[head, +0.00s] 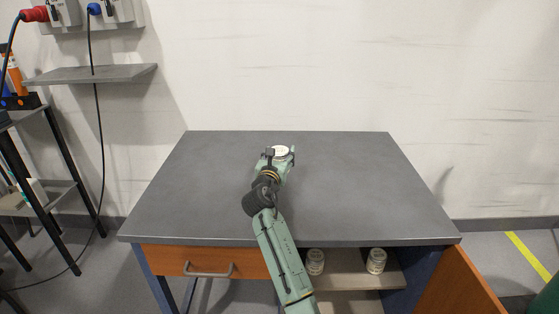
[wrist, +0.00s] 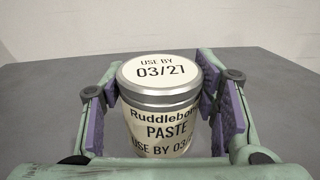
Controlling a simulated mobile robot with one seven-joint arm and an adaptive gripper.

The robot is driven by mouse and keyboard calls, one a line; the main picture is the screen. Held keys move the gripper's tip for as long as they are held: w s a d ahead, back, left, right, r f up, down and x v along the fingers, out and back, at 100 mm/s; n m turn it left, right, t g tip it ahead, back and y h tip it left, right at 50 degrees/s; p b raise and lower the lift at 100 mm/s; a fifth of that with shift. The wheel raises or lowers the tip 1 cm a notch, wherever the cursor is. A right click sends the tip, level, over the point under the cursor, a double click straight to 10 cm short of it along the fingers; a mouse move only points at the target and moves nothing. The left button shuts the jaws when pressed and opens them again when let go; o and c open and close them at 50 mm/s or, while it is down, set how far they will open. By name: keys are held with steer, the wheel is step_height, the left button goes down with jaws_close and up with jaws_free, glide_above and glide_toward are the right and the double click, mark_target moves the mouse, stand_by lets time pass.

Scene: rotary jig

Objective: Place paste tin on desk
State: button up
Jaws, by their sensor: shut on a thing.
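The paste tin (wrist: 160,112) is a cream tin with a silver rim, labelled "PASTE" and "USE BY 03/27". My gripper (wrist: 160,105) is shut on its sides, with a purple-padded finger at left and right. The tin is upright. In the head view the white lid of the tin (head: 280,150) shows at the end of my gripper (head: 279,154), over the back middle of the grey desk (head: 340,200). The tin's base is hidden, so I cannot tell whether it touches the desk top.
The desk top is otherwise clear. Two similar tins stand on the shelf under the desk, one at left (head: 315,262) and one at right (head: 376,261). An orange door (head: 460,285) hangs open at the right. A drawer (head: 207,262) is at the left front.

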steer(key=shift+w+f, duration=0.1)
steer(key=shift+w, duration=0.35)
steer(key=shift+f+p, duration=0.35)
steer(key=shift+f, duration=1.3)
steer(key=shift+f, duration=0.1)
steer(key=o, duration=1.4)
